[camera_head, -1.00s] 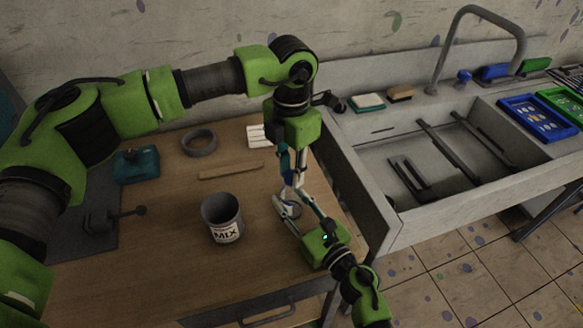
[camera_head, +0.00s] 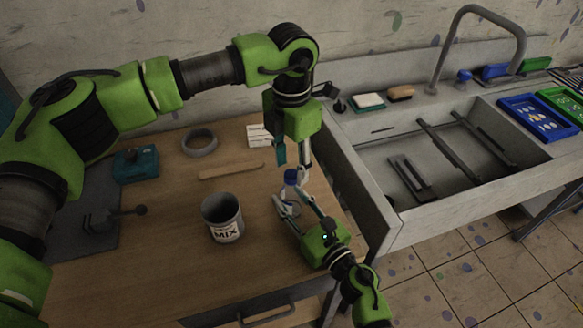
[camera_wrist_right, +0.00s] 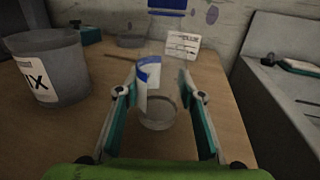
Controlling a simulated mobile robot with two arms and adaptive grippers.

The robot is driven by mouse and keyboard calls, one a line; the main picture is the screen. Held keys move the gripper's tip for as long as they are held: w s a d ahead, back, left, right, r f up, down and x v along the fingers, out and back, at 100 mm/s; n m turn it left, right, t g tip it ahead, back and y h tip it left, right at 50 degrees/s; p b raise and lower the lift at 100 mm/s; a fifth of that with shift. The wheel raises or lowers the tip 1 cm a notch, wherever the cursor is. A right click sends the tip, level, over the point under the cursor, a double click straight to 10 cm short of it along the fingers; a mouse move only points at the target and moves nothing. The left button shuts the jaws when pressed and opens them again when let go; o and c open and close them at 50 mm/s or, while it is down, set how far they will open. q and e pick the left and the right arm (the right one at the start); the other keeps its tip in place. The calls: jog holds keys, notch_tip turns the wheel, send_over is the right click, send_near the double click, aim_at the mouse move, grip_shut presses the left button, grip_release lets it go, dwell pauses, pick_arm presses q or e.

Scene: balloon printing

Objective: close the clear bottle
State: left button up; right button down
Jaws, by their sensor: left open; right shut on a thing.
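The clear bottle (camera_head: 288,208) stands upright near the right edge of the wooden table. A blue cap (camera_head: 290,176) sits at its top; whether it is fully tight I cannot tell. The bottle also shows in the right wrist view (camera_wrist_right: 158,112), with a white and blue label and blue at the top edge. My right gripper (camera_head: 291,202) is shut on the bottle's body, one finger on each side (camera_wrist_right: 158,95). My left gripper (camera_head: 293,162) points down just above the cap, with its fingers apart and nothing seen between them.
A grey MIX cup (camera_head: 222,218) stands left of the bottle. A wooden stick (camera_head: 231,171), a tape ring (camera_head: 199,142) and a white card (camera_head: 259,136) lie behind. The sink (camera_head: 440,165) is to the right. The front middle of the table is clear.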

pick_arm(q)
notch_tip(320, 180, up, 10)
dwell(0.3)
jog(key=shift+r, duration=0.1)
pick_arm(e)
jog(key=c, duration=1.3)
grip_release()
jog(key=v, duration=1.2)
jog(key=shift+s+f, duration=0.1)
